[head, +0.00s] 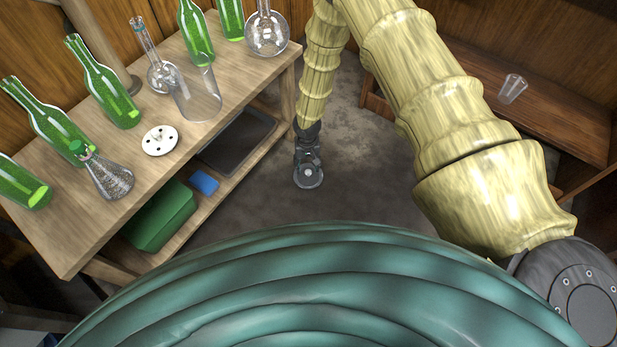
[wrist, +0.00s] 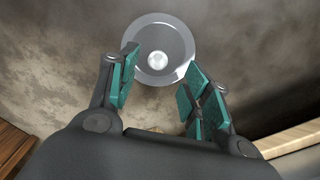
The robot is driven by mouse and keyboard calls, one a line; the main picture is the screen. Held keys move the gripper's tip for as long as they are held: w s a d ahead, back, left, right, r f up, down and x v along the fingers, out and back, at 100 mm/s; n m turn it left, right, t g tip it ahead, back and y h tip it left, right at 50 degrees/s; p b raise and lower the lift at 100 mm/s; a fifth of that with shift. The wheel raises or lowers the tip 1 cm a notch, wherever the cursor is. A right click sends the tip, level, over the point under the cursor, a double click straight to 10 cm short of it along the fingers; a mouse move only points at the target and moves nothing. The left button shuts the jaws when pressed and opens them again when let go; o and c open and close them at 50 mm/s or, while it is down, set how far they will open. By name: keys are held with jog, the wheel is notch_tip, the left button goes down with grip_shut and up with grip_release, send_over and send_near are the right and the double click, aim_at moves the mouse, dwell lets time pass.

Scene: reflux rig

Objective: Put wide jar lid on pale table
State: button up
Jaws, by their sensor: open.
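The wide jar lid (wrist: 158,31) is a round, grey, glassy disc with a pale knob in the middle. In the wrist view it is seen against the floor, just beyond and between my fingertips. In the head view it shows as a small grey disc (head: 308,180) at the lower end of my gripper (head: 307,160). My gripper (wrist: 160,70) is open, with a teal-padded finger near each side of the lid. I cannot tell whether the pads touch it. The pale table (head: 75,235) is at the left, with a lower shelf.
On the pale table stand several green bottles (head: 105,85), glass flasks (head: 163,75), a clear cylinder (head: 198,97), a conical flask (head: 108,178) and a white holed disc (head: 160,140). Its front edge has some bare wood. A brown bench (head: 560,120) at the right holds a small glass (head: 513,88).

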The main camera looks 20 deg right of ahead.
aim_at(308, 171)
jog(key=shift+d+f+b, duration=0.15)
jog(key=shift+f+b, duration=1.4)
jog(key=shift+f, duration=1.1)
jog(key=shift+c, duration=0.2)
grip_shut()
